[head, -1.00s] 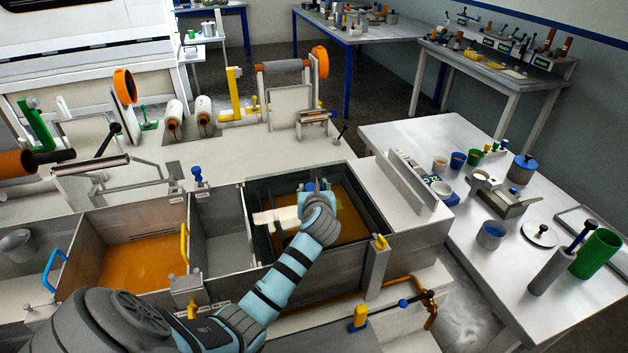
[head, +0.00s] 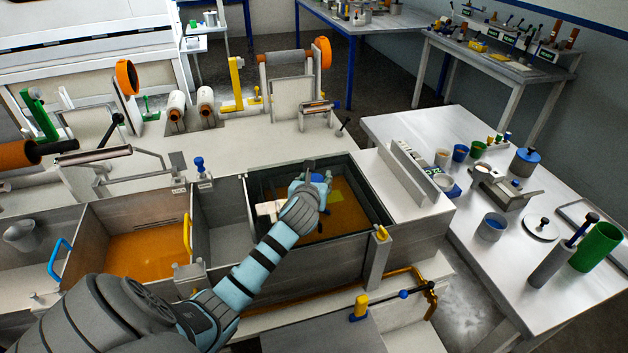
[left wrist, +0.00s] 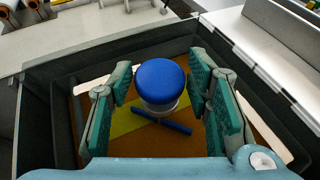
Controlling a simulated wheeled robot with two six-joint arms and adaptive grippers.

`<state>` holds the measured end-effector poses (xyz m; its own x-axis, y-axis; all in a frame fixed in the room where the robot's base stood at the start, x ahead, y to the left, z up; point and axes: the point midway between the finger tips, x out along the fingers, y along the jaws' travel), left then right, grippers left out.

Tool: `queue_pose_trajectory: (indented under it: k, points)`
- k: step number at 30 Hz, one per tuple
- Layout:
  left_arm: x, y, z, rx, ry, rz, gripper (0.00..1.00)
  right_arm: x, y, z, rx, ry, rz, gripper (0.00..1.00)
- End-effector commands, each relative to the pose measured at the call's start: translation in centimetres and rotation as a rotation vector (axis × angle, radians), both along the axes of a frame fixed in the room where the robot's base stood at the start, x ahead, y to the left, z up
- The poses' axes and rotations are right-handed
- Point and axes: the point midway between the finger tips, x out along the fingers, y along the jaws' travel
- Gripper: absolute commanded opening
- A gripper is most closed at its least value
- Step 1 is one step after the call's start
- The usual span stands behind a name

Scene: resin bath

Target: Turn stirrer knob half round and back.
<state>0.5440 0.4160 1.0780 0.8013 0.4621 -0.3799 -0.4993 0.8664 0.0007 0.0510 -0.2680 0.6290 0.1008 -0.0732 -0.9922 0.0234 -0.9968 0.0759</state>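The blue stirrer knob (left wrist: 161,83) is round with a pale collar below it and a blue cross bar (left wrist: 163,126) under that. It stands in the dark-walled resin bath (head: 372,192) over orange liquid. My left gripper (left wrist: 160,95) is open, with its green-padded fingers on either side of the knob and a gap showing at each side. In the head view my left gripper (head: 312,180) hangs over the bath and mostly hides the knob. My right gripper is not in view.
Bath walls (left wrist: 45,110) stand close around my left gripper. To the left in the head view is another orange bath (head: 150,250) with a yellow handle (head: 187,234). A white table (head: 450,235) with cups and pots stands at the right.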

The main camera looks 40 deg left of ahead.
Motion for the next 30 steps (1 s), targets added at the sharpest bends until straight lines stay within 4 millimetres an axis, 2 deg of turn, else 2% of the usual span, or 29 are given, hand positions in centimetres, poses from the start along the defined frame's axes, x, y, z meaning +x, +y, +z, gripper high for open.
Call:
queue_pose_trajectory:
  k: [12, 14, 24, 30]
  points:
    - [-0.6, -0.3, 0.2, -0.001, 0.000, 0.000, 0.56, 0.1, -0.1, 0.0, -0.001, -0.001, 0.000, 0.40]
    - [-1.3, -0.8, 0.5, -0.001, 0.001, -0.001, 0.56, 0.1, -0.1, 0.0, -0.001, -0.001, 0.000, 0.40]
    - [-8.2, -4.9, 3.9, -0.004, 0.000, -0.001, 0.56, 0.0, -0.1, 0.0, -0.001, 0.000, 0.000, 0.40]
    - [-9.6, -5.6, 4.5, -0.002, 0.002, 0.001, 0.56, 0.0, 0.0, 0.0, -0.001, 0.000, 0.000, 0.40]
